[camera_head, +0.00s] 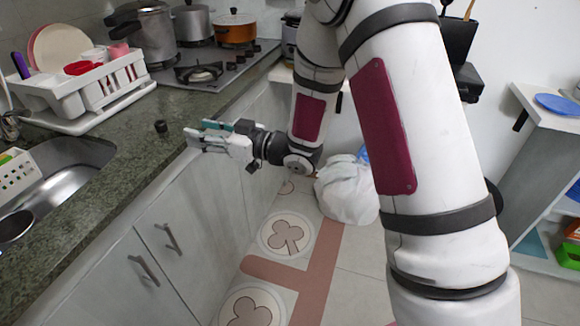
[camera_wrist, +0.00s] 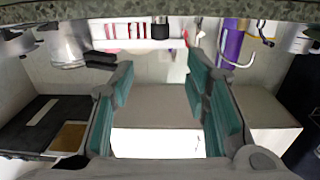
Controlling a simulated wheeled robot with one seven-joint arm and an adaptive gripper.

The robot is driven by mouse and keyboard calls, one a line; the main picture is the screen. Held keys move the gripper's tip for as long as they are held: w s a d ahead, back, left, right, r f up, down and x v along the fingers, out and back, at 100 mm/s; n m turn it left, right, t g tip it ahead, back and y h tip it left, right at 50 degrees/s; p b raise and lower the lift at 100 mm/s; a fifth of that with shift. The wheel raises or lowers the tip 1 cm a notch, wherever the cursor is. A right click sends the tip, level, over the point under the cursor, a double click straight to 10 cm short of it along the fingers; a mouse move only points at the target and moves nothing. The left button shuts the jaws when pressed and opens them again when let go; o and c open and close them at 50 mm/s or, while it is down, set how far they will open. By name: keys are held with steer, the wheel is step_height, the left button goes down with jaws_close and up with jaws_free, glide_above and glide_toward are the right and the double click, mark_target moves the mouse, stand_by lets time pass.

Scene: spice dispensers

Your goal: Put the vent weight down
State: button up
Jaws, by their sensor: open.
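The vent weight (camera_head: 161,128) is a small dark cylinder standing on the granite counter (camera_head: 140,170), near its front edge. My gripper (camera_head: 193,139) is open and empty, just right of the weight, with its fingers pointing left toward it. A gap shows between the fingertips and the weight. In the wrist view a small dark cylinder (camera_wrist: 160,29), which looks like the weight, shows beyond the gap between my teal-padded fingers (camera_wrist: 160,62).
A white dish rack (camera_head: 85,90) stands behind the weight, and a sink (camera_head: 60,175) lies to the left. A stove (camera_head: 215,72) with pots is at the back. The counter around the weight is clear.

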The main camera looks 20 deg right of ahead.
steer(key=d+r+m+t+h, duration=0.1)
steer(key=d+r+m+h, duration=0.15)
steer(key=d+h, duration=0.25)
steer(key=d+r+m+h, duration=0.1)
steer(key=d+r+h, duration=0.25)
steer(key=d, duration=0.25)
steer(key=s+d+r+m+g+h, duration=0.25)
steer(key=s+d+h, duration=0.25)
steer(key=s+d, duration=0.3)
steer(key=s+f+m+g, duration=0.1)
steer(key=s+m+g, duration=0.3)
steer(key=s, duration=2.9)
steer(key=g, duration=0.4)
steer(key=shift+s+a+f, duration=0.2)
steer(key=shift+s+a, duration=0.15)
steer(key=shift+a, duration=0.05)
steer(key=shift+h, duration=0.25)
